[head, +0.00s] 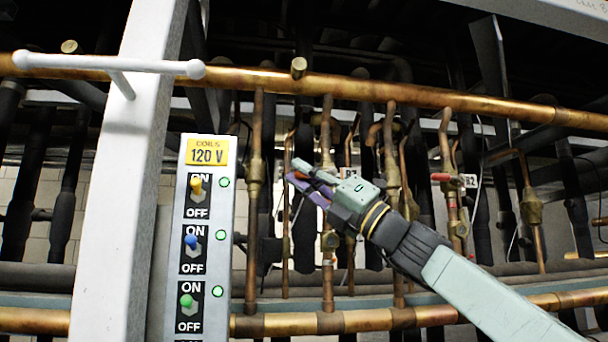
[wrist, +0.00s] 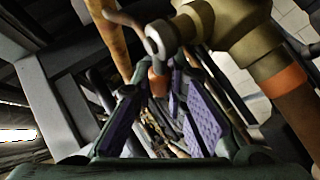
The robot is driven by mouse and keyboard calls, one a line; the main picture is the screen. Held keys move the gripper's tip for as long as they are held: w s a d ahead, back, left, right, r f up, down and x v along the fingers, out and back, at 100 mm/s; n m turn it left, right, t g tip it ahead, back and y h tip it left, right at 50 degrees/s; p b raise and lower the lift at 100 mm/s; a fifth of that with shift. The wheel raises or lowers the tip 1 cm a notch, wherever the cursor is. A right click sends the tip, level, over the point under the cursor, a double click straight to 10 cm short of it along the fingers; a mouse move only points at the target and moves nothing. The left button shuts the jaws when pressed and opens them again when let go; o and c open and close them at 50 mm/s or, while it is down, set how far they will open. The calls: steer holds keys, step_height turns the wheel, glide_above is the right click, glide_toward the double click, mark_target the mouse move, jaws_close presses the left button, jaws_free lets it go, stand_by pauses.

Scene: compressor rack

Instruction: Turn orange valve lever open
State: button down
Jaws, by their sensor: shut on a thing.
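The orange valve lever (wrist: 158,82) shows its orange end between the purple finger pads of my gripper (wrist: 163,100) in the wrist view. Its grey joint meets a brass valve body (wrist: 232,28) at the top, on a copper pipe with an orange band. In the head view my gripper (head: 297,186) reaches in from the lower right to the pipes. A small orange part of the lever (head: 298,175) shows at its fingertips. My gripper is shut on the lever, and the fingers hide much of it.
A control panel (head: 203,240) with yellow, blue and green switches stands left of my gripper, beside a white post (head: 125,180). A red-handled valve (head: 441,177) is on a pipe to the right. A thick copper pipe (head: 430,94) crosses above.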

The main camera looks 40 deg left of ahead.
stand_by(0.4)
steer(key=shift+f+n+h, duration=0.3)
steer(key=shift+n+h, duration=0.4)
steer(key=c, duration=1.6)
jaws_free()
steer(key=v, duration=1.2)
steer(key=shift+w+f, duration=0.1)
